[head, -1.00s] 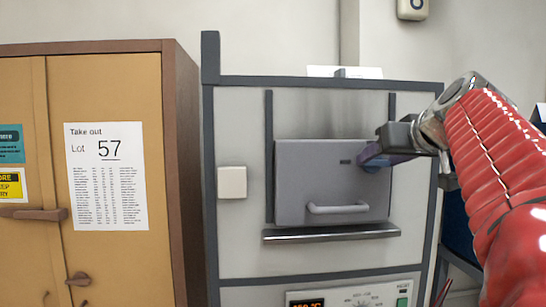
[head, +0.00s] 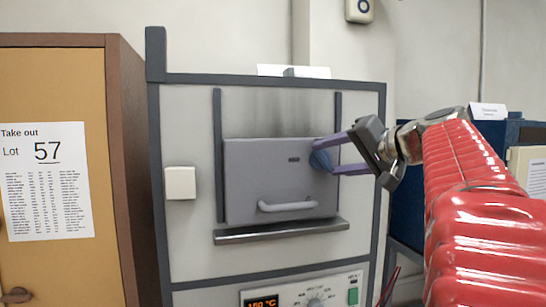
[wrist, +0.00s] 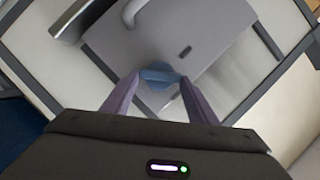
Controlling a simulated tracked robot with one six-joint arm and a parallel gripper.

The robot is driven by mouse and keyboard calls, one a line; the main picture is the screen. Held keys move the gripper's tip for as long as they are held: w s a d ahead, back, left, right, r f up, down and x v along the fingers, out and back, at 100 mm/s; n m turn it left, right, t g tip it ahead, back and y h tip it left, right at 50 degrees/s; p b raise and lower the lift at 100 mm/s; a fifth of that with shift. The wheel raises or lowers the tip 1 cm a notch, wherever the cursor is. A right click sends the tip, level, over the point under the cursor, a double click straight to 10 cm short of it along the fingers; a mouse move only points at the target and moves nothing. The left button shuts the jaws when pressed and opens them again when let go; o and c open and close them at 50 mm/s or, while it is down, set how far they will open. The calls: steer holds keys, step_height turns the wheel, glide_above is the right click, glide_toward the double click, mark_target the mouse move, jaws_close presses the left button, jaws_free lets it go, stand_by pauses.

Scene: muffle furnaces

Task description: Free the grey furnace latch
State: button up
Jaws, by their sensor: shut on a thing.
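The grey furnace (head: 190,235) stands in the middle of the head view, with its grey door (head: 262,180) down and closed against the front. The latch, a small round blue-grey knob (head: 319,162), sits at the door's upper right edge. It also shows in the wrist view with a bar across it (wrist: 160,75). My gripper (head: 324,157) reaches in from the right, its two purple fingers on either side of the latch. In the wrist view the fingertips (wrist: 161,82) touch the ends of the bar. My gripper is shut on the latch.
The door has a bar handle (head: 288,206), with a metal ledge (head: 280,232) below it. A control panel (head: 305,296) is lower down. A wooden cabinet (head: 60,90) with a Lot 57 sheet stands at left. A blue cabinet (head: 407,205) is behind my arm at right.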

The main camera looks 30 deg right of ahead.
steer(key=m, duration=0.1)
steer(key=m+t, duration=0.1)
steer(key=f+m, duration=0.1)
steer(key=shift+s+d+m+t+y, duration=0.1)
steer(key=shift+d+m+t+y, duration=0.2)
steer(key=shift+y, duration=0.1)
steer(key=shift+f+m+t, duration=0.2)
steer(key=shift+m+t, duration=0.4)
steer(key=shift+m, duration=0.8)
steer(key=o, duration=1)
steer(key=shift+o, duration=0.2)
steer(key=shift+r, duration=0.1)
steer(key=shift+s, duration=0.1)
steer(key=shift+s, duration=0.5)
steer(key=s+d, duration=0.1)
steer(key=s, duration=1.1)
steer(key=shift+s+d, duration=0.2)
steer(key=shift+s, duration=0.05)
